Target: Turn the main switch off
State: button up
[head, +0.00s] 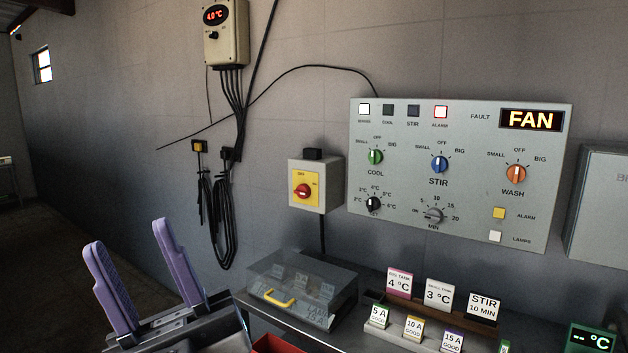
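The main switch (302,191) is a red rotary knob on a yellow plate, on the front of a pale grey wall box left of the big control panel. Small labels are on the plate, but the knob's setting is too small to tell. My gripper (128,237) is at the lower left, with two purple fingers spread apart and nothing between them. It is left of and lower in the picture than the switch, apart from it. Nothing covers the switch.
The grey control panel (460,170) has several knobs and a display reading FAN. Below the switch, a clear-lidded box (301,285) with a yellow handle stands on the bench, beside label cards (439,294). Black cables (219,222) hang left of the switch.

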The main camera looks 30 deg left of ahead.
aim_at(304, 191)
jog(key=i+j+u, duration=0.2)
jog(key=i+u, duration=0.45)
jog(key=i, duration=0.3)
